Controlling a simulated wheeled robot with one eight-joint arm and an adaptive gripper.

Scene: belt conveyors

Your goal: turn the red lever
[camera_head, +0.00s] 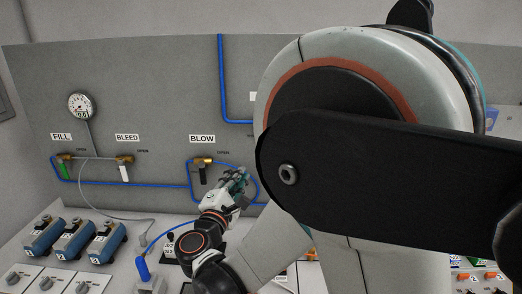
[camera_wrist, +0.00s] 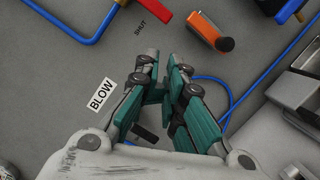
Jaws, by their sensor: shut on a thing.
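The valve's black handle (camera_head: 202,176) hangs down.
Blue pipes and a BLOW label (camera_wrist: 101,95) are near. A pressure gauge (camera_head: 81,106) and several blue units (camera_head: 75,240) are at the left.

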